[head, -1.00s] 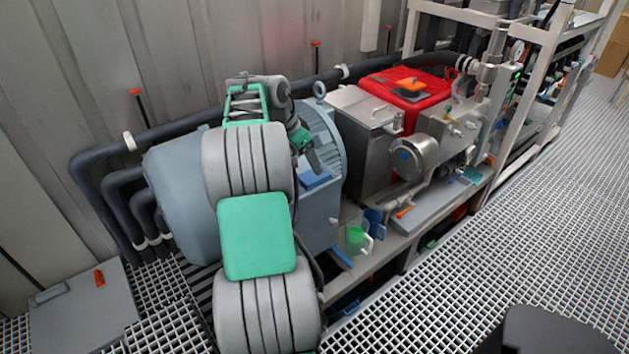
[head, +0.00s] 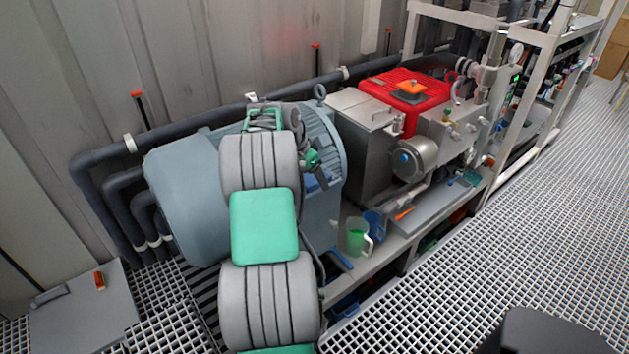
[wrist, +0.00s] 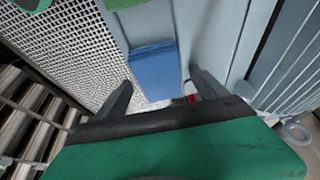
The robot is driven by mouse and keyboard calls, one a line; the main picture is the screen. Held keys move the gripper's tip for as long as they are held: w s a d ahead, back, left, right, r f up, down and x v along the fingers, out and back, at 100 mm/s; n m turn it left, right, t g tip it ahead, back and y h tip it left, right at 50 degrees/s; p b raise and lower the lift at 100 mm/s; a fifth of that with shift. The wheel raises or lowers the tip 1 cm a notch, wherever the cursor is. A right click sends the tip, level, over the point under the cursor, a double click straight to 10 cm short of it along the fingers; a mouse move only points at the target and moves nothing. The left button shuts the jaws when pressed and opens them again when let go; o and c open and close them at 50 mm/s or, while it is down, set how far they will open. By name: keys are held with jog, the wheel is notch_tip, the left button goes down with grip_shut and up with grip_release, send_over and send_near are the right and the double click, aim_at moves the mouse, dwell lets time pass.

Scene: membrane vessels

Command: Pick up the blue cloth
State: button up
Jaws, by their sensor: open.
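A flat blue piece that looks like the blue cloth (head: 318,181) lies on the grey box on the side of the big motor. In the wrist view the blue cloth (wrist: 153,70) shows just beyond and between my fingers, with its near end hanging over an edge. My gripper (wrist: 164,88) is open, with one finger on each side of the cloth's line and nothing between them. In the head view my gripper (head: 313,160) is small and partly hidden by my arm, just above the cloth. I cannot tell whether it touches the cloth.
The big grey-blue motor (head: 185,190) stands under and behind my arm. A green jug (head: 357,238) and a blue jug (head: 375,224) stand on the ledge to the right. A steel machine with a red cover (head: 390,88) is farther right.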

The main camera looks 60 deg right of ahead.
aim_at(313, 177)
jog(key=shift+f, duration=0.15)
jog(key=c, duration=1.6)
jog(key=shift+r, duration=0.5)
notch_tip(313, 177, up, 3)
jog(key=shift+w+f, duration=0.1)
jog(key=s+a+r, duration=0.2)
jog(key=a+r, duration=0.1)
jog(key=a, duration=0.1)
jog(key=s+a+r+b, duration=0.1)
jog(key=s+a+r, duration=0.1)
jog(key=a+r, duration=0.1)
jog(key=s+a+r+b, duration=0.1)
jog(key=s+a+r, duration=0.1)
jog(key=a, duration=0.3)
jog(key=shift+s+a+r, duration=0.15)
jog(key=shift+r, duration=0.3)
jog(key=shift+s+a+r, duration=0.1)
jog(key=shift+s+r, duration=0.05)
jog(key=shift+r, duration=0.25)
